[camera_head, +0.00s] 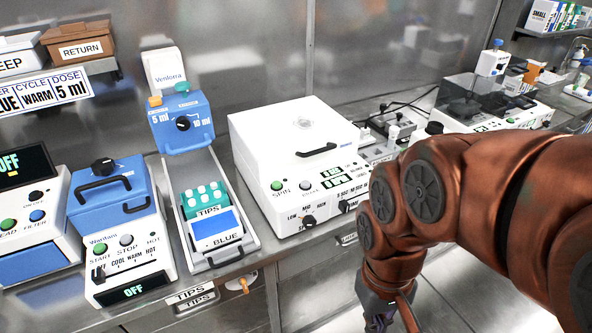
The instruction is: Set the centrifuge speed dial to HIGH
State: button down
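The centrifuge (270,130) is the white box with a closed lid and a black lid handle (316,151), in the middle of the bench. Its front panel has a green SPIN button (277,186), a second pale button and small green-lit displays. The black speed dial (309,222) is low on the panel, below LOW, a middle mark and HIGH. Its pointer is too small to read surely. My gripper (380,320) hangs below the bench front, right of and lower than the dial, apart from it. Its fingers are cut off by the bottom edge.
Left of the centrifuge stand a blue dispenser (183,125) with a tips tray and a blue-lidded Wardant unit (110,190). Another device (490,105) is at the back right. My arm covers the right bench front. The floor before the bench looks clear.

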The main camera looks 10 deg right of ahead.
aim_at(308, 221)
jog(key=z, duration=2)
jog(key=k, duration=1.05)
jog(key=u, duration=2.05)
